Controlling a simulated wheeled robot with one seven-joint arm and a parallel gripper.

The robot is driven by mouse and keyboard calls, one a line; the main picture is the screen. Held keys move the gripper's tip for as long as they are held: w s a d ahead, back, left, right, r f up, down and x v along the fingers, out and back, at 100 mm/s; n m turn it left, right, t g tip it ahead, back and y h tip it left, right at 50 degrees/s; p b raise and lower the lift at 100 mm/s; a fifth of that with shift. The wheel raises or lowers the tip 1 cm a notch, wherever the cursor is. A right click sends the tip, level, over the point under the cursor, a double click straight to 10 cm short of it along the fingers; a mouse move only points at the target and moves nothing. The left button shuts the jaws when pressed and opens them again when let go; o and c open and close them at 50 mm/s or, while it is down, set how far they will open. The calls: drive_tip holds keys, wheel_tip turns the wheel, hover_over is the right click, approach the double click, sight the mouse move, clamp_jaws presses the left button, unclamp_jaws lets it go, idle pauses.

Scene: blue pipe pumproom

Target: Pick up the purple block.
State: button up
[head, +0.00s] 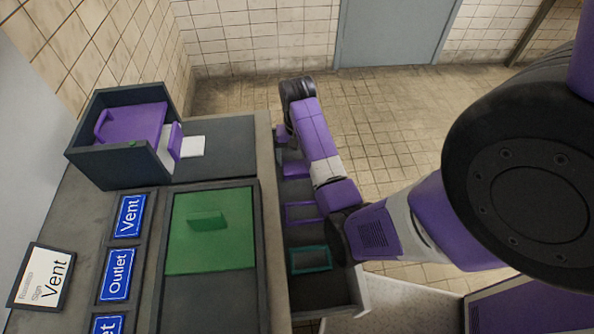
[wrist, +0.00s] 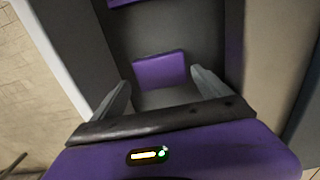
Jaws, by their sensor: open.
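The purple block (head: 296,169) lies in a long dark bin along the right side of the table, partly behind my arm in the head view. In the wrist view the purple block (wrist: 160,70) lies on the bin floor, between and beyond the two grey fingers. My gripper (wrist: 164,92) is open and empty, pointing down over the bin. In the head view my gripper (head: 284,148) is mostly hidden by my arm, at the far side of the block. I cannot tell how far above the block the fingertips are.
The bin (head: 340,291) also holds a purple frame (head: 303,213) and a green frame (head: 310,259). On the table stand a dark open box (head: 112,170) with purple parts, a green panel (head: 210,252) and blue signs (head: 131,215).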

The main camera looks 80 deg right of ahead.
drive_tip(key=shift+d+f, duration=0.1)
drive_tip(key=shift+f, duration=2.7)
drive_tip(key=c, duration=1.1)
drive_tip(key=shift+r, duration=0.1)
wheel_tip(320, 180, up, 12)
drive_tip(key=p, duration=0.1)
wheel_tip(320, 180, up, 8)
drive_tip(key=p, duration=0.9)
hover_over(297, 167)
